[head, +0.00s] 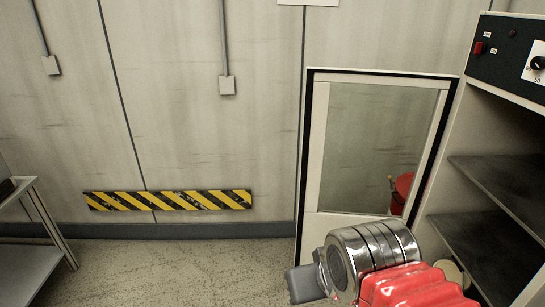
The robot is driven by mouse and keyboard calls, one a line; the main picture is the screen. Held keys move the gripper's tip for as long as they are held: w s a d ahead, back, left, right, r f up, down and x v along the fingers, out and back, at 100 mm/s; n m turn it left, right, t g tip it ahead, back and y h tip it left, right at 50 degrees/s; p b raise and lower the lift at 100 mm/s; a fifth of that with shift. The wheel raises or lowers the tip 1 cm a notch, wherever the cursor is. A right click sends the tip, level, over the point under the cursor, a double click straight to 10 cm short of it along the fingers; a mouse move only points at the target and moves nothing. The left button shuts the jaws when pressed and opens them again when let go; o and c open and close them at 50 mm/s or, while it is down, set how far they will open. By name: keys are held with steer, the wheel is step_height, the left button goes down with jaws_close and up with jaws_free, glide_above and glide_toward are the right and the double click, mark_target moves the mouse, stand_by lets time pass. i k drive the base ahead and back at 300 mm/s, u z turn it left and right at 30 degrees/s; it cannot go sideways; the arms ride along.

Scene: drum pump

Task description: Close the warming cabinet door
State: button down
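The warming cabinet (453,135) stands at the right, its open front showing dark shelves. Its door (311,170) has a pale frame, a black seal around the edge and a large glass pane. The door is wide open, swung out to the left of the cabinet opening, with the wall behind it. My arm covers the lower right part of the door and the bottom of the opening. No fingertips of my gripper can be made out, so its distance from the door cannot be told.
A control panel (509,55) with a knob and red switch tops the cabinet. A red object (402,190) shows in the door's glass, through it or reflected. A metal table (40,225) stands at far left. Floor (180,270) between table and door is clear. A striped strip (168,200) marks the wall.

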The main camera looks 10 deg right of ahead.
mark_target(312, 224)
steer(key=u, duration=0.4)
steer(key=i, duration=2.3)
steer(key=z, duration=0.3)
steer(key=i, duration=1.1)
steer(key=z, duration=0.25)
